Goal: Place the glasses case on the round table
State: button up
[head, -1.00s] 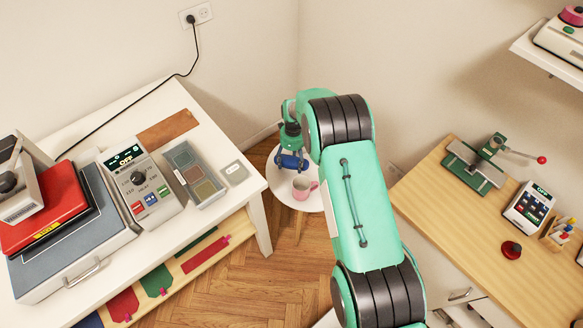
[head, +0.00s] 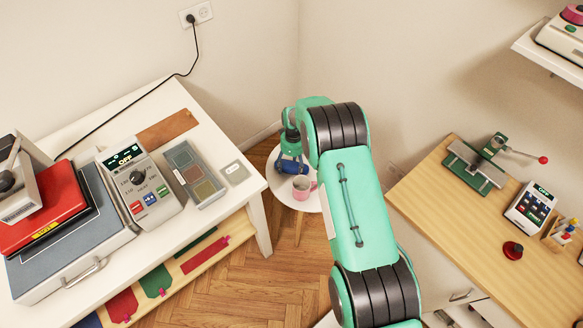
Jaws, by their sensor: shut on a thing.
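The round table (head: 311,204) is small and white and stands in the corner between the two worktops. My gripper (head: 290,155) points down over its back left part. It is shut on a dark blue thing, which looks like the glasses case (head: 292,166). The case is at or just above the tabletop, behind and left of a pink mug (head: 302,187). I cannot tell whether it touches the table. The fingertips are small and partly hidden, and my arm covers the table's right side.
A white table (head: 242,198) with a control box (head: 140,186), a sample tray (head: 195,173) and a red case (head: 45,210) stands at left. A wooden worktop (head: 440,205) with tools stands at right. Parquet floor shows between them.

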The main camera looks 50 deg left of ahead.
aim_at(293, 164)
jog(key=o, duration=1.2)
jog(key=shift+f, duration=0.1)
notch_tip(293, 164, up, 12)
jog(key=w+p, duration=0.1)
jog(key=p, duration=0.1)
jog(key=shift+w+a, duration=0.15)
jog(key=shift+a, duration=0.25)
dwell(0.3)
